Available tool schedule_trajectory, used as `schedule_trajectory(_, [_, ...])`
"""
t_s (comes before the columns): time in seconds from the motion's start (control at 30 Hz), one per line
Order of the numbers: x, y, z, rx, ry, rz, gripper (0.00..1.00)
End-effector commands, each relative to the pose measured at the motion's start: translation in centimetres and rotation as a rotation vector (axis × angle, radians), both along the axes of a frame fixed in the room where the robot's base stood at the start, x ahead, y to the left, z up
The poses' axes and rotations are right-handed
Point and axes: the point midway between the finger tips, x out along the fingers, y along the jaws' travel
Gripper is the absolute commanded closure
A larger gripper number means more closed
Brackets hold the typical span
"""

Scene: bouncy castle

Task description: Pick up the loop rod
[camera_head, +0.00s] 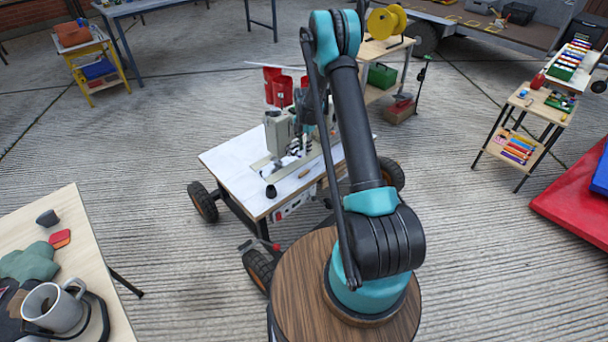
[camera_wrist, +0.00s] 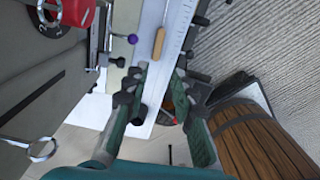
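I cannot tell for sure which thing is the loop rod. In the wrist view, a thin metal piece ending in a ring (camera_wrist: 43,149) shows at the lower left, beside a large grey body. A small tan wooden piece (camera_wrist: 158,42) lies beyond the fingertips on a pale strip. In the head view, my arm partly hides the gripper.
A sewing machine (camera_head: 283,135) stands on the cart close to my gripper, with red containers (camera_head: 280,92) behind. A purple knob (camera_wrist: 132,39) lies near the left finger. A table with a grey mug (camera_head: 57,308) is at the lower left. Open floor lies left of the cart.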

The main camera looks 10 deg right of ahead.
Motion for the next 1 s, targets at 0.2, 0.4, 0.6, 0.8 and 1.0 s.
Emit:
schedule_trajectory(0.2, [0.1, 0.0, -4.5, 0.000, 0.000, -0.001, 0.74])
schedule_trajectory(0.4, [0.0, 0.0, -7.9, 0.001, -0.001, -0.002, 0.74])
schedule_trajectory(0.6, [0.0, 0.0, -9.2, 0.001, -0.001, -0.002, 0.74])
schedule_trajectory(0.8, [0.3, 0.1, -11.3, 0.001, -0.001, -0.002, 0.74])
schedule_trajectory(1.0, [0.4, 0.1, -13.7, 0.001, -0.001, -0.002, 0.74])
